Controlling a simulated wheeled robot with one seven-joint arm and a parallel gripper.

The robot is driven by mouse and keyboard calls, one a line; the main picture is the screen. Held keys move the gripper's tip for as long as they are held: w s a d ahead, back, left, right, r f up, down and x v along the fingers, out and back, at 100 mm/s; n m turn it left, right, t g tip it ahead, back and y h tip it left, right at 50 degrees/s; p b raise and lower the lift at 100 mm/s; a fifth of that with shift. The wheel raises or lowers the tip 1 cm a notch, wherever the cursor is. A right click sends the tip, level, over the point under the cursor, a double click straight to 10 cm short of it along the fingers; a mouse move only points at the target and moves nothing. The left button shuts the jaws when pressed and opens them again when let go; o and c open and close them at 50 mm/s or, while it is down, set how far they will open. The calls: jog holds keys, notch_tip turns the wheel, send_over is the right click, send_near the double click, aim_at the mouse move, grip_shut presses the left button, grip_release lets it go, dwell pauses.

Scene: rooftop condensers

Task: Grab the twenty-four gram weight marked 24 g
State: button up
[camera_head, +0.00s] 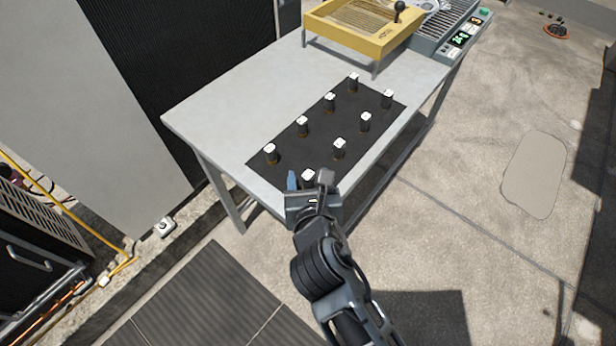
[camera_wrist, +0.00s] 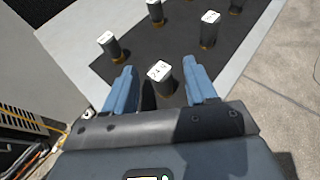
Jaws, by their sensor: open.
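The weight marked 24 g (camera_wrist: 160,78) is a dark cylinder with a white labelled top, standing on the black mat (camera_wrist: 135,53). In the head view its white top (camera_head: 308,174) shows at the mat's near corner, with its lower part hidden behind my gripper. My gripper (camera_head: 308,180) is open, and in the wrist view its blue fingers (camera_wrist: 160,82) are on either side of the weight, with gaps between. I cannot tell how far down the fingers reach along it.
Several similar weights stand on the mat, the closest at left (camera_head: 271,154) and right (camera_head: 339,149). The mat lies on a grey table (camera_head: 225,110). A yellow tray-like device (camera_head: 365,30) and a grey unit with green displays (camera_head: 455,40) stand at the table's far end.

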jog(key=shift+x, duration=0.95)
jog(key=c, duration=1.1)
jog(key=shift+o, duration=0.2)
